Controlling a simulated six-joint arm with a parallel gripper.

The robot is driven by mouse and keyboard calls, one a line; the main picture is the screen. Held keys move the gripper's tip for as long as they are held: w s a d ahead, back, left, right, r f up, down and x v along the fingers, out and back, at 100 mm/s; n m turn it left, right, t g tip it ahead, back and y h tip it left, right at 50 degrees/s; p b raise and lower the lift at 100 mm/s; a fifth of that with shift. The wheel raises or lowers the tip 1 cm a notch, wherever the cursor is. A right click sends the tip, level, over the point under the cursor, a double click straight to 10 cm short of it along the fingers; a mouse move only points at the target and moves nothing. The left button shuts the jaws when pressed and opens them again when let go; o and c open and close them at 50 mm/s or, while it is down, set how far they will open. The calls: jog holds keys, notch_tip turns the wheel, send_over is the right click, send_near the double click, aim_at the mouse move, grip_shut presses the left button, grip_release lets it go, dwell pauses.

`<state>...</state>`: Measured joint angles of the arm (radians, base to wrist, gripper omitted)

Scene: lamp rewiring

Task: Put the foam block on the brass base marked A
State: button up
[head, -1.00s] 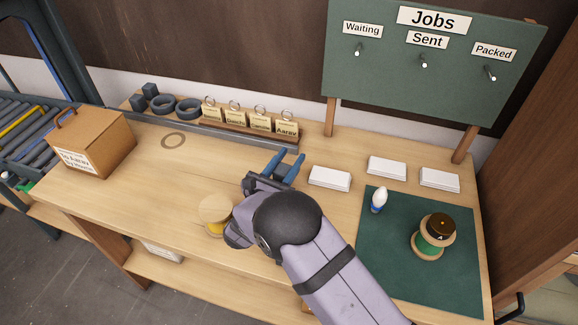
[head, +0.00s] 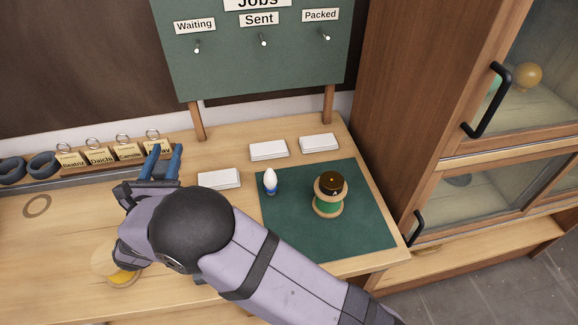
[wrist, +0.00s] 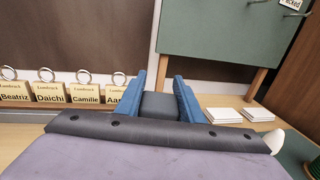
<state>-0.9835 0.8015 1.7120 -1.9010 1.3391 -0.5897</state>
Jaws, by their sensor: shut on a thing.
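The brass base marked A (head: 333,184) is a dark, round piece with a letter A on it. It sits on top of a wooden spool of green wire (head: 327,205) on the green mat. My gripper (head: 166,160) is above the bench, in front of the name tags and left of the mat, well apart from the base. In the wrist view its blue fingers (wrist: 160,100) are shut on the dark grey foam block (wrist: 160,107). The head view does not clearly show the block.
White card stacks (head: 219,179) lie behind and left of the mat. A yellow-wire spool (head: 112,265) is partly behind my arm. A cabinet (head: 400,110) stands at the right.

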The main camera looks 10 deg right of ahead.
jog(key=w+d+r+m+g+h+p, duration=0.2)
jog(key=w+d+r+m+h, duration=0.3)
jog(key=d, duration=0.7)
jog(key=w+d+r+g+h+p, duration=0.1)
jog(key=d+r+h+p, duration=0.15)
jog(key=d+r, duration=0.7)
jog(key=m+g+h+p, duration=0.3)
jog(key=m+g+h, duration=0.3)
jog(key=g, duration=0.2)
send_over(331, 183)
jog(key=w+x, duration=0.1)
jog(key=x, duration=0.3)
jog(key=shift+s+f, duration=0.1)
jog(key=shift+f, duration=6.65)
jog(key=shift+f, duration=0.15)
jog(key=o, duration=1)
